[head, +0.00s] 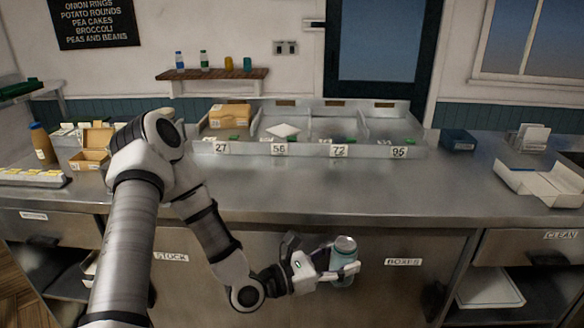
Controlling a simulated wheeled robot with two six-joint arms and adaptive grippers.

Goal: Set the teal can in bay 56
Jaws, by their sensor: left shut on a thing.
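My left gripper (338,271) is shut on the teal can (344,252). The can is held about upright, with a pale grey top, and shows in front of the cabinet fronts, below the counter's front edge in the picture. Bay 56 (280,149) is the second bay from the left in the metal rack at the back of the counter. A flat white item (283,130) lies in it. The can is apart from the rack, lower and to the right of bay 56 in the picture. My right gripper is not in view.
Bay 27 (222,148) holds a tan box (230,114). Bays 72 (339,151) and 95 (399,152) hold small dark or green items. Open boxes (90,160) stand at left, a white tray (540,184) at right. The counter (330,190) before the rack is clear.

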